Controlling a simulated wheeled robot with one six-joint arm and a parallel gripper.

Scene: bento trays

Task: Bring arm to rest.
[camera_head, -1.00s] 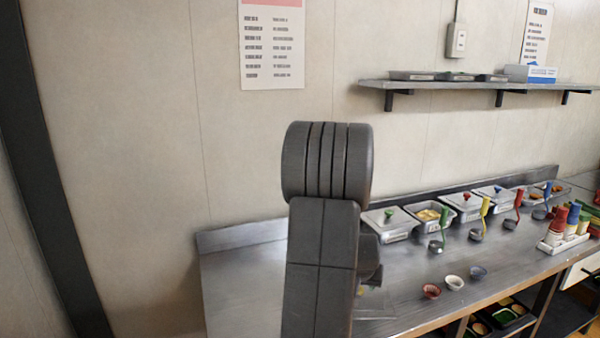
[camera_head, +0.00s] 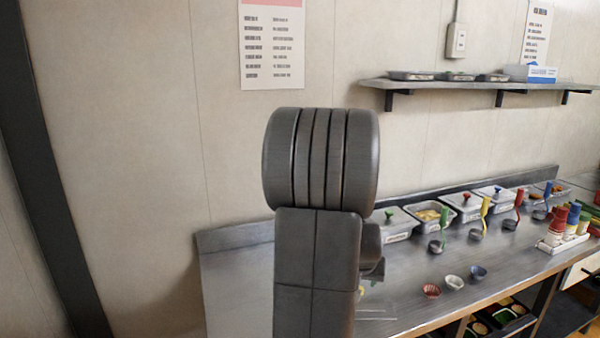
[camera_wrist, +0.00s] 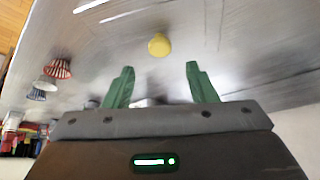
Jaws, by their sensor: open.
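My arm rises in the middle of the head view and hides part of the steel counter (camera_head: 232,275) behind it. My gripper (camera_wrist: 160,85) shows in the wrist view with its two green fingers wide apart and nothing between them. Beyond the fingertips a small yellow round thing (camera_wrist: 159,45) lies on the counter surface, apart from the gripper. In the head view my gripper is hidden behind my arm.
Lidded steel pans and ladles with coloured handles line the counter's back. A red cup (camera_head: 431,291), a white cup (camera_head: 454,283) and a blue cup (camera_head: 478,272) stand in front. A bottle rack (camera_head: 563,238) is at right. A wall shelf (camera_head: 470,85) hangs above.

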